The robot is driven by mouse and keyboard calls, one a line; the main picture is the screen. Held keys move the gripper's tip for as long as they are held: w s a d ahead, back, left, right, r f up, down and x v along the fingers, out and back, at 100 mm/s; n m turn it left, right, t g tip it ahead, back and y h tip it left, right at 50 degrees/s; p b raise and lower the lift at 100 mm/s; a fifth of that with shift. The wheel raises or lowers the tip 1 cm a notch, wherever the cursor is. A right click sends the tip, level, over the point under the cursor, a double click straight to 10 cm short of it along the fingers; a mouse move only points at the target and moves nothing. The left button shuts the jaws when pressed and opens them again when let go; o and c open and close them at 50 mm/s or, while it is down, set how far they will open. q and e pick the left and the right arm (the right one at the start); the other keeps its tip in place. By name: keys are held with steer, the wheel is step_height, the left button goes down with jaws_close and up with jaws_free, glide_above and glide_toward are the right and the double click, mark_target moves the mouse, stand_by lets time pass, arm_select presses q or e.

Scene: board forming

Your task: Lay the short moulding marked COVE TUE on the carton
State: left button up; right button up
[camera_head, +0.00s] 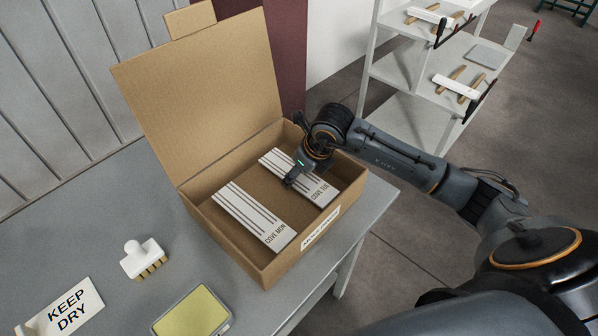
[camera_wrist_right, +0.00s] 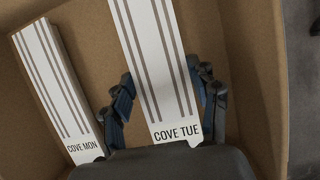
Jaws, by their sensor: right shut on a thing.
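The open cardboard carton (camera_head: 235,260) stands on the grey table with its lid raised at the back. The COVE TUE moulding (camera_head: 322,190), white with dark grooves, is inside the carton on the right; it also fills the middle of the right wrist view (camera_wrist_right: 152,60). My right gripper (camera_head: 293,174) reaches into the carton, its fingers on either side of this moulding and shut on it. I cannot tell whether the moulding touches the carton floor. The COVE MON moulding (camera_head: 250,215) lies to its left, apart from it. My left gripper is not in view.
On the table (camera_head: 105,200) are a white-handled brush (camera_head: 143,258), a yellow pad in a tray (camera_head: 192,312) and a KEEP DRY sign (camera_head: 65,308). A shelf unit (camera_head: 405,75) with clamps stands behind on the right. The carton walls surround my right gripper.

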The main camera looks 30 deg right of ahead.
steer(key=shift+f+b, duration=0.25)
steer(key=shift+b, duration=0.05)
stand_by(0.4)
steer(key=o, duration=1.6)
steer(key=o, duration=0.3)
steer(key=shift+s+d+r, duration=0.1)
steer(key=shift+s+r, duration=0.05)
steer(key=shift+r, duration=0.35)
steer(key=v, duration=1.1)
